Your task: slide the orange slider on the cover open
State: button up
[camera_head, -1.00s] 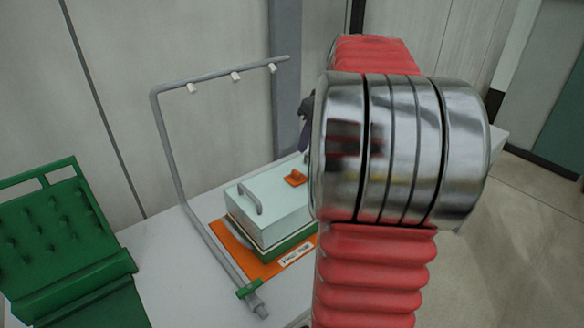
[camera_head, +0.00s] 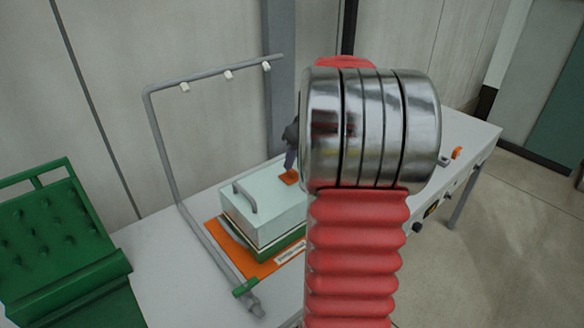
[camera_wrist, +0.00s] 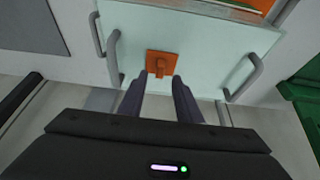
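The pale cover (camera_head: 268,212) sits on a green base over an orange mat and has a grey handle at its left. The orange slider (camera_head: 289,177) lies on top of the cover; in the wrist view it is an orange square with a raised knob (camera_wrist: 161,66). My gripper (camera_wrist: 157,84) is open, its two dark fingers apart, with the slider in line with the gap just past the fingertips. In the head view my gripper (camera_head: 290,166) shows as a dark shape at the slider, partly hidden by my arm. Contact cannot be told.
A grey pipe frame (camera_head: 165,150) with white nozzles stands beside the cover. A green rack (camera_head: 60,240) is at the left. In the wrist view, grey handles (camera_wrist: 113,55) and (camera_wrist: 243,78) flank the slider. The white table (camera_head: 170,290) is clear in front.

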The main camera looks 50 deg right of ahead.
aim_at(292, 171)
jog(key=shift+x, duration=2.15)
grip_shut()
